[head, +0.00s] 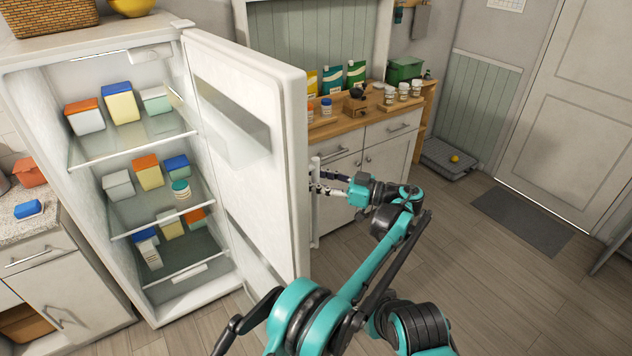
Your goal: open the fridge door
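The white fridge door (255,150) stands wide open, swung out to the right of the fridge (45,130). Its inner side with a door bin faces left. A vertical handle (315,228) shows along the outer face near the door's free edge. My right gripper is not in view.
Several lidded containers (121,107) stand on the fridge shelves. A wooden-topped cabinet (345,126) with bags and jars is behind the door. A basket (50,15) sits on the fridge. The floor (490,280) at right is clear, with a dark mat (522,221).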

